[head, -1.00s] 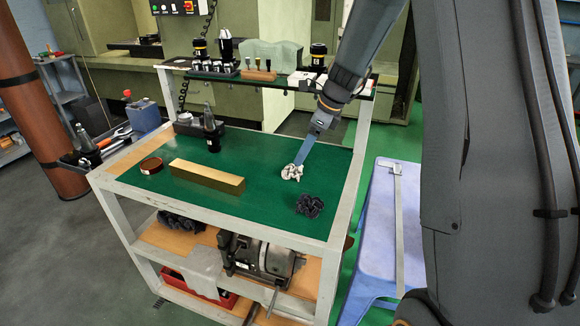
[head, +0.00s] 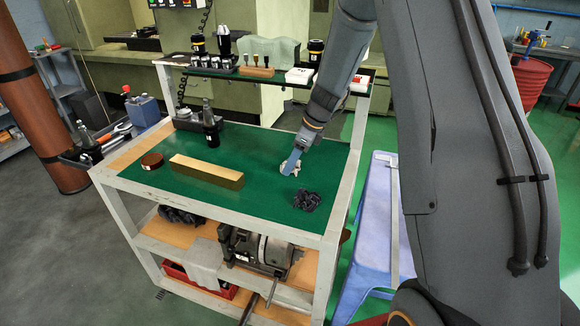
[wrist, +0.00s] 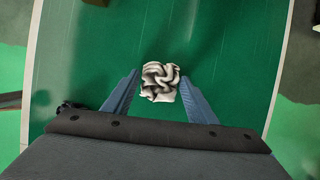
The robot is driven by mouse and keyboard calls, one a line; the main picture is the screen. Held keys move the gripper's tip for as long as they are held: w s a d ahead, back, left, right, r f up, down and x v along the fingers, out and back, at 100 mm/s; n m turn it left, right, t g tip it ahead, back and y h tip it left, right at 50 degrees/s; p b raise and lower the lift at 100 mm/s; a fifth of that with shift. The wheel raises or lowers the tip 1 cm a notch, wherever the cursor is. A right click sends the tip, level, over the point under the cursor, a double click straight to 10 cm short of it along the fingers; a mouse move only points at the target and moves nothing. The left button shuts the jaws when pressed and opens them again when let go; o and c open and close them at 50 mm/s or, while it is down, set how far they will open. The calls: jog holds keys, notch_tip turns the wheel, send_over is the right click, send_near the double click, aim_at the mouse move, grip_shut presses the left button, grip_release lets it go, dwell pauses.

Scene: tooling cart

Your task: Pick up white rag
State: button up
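The white rag (head: 290,162) is a small crumpled bundle on the green top of the cart, toward its right side. In the wrist view the rag (wrist: 159,82) lies between and just beyond the tips of my gripper's two blue fingers. My gripper (wrist: 160,86) is open, with a gap on both sides of the rag. In the head view my gripper (head: 289,166) comes down from the upper right and partly hides the rag. I cannot tell the exact height of the fingertips above the mat.
A dark crumpled rag (head: 307,200) lies close in front of the white one. A raised back shelf (head: 225,75) holds tools and bottles.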

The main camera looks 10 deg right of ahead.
jog(key=c, duration=0.6)
notch_tip(320, 180, up, 10)
jog(key=b, duration=0.2)
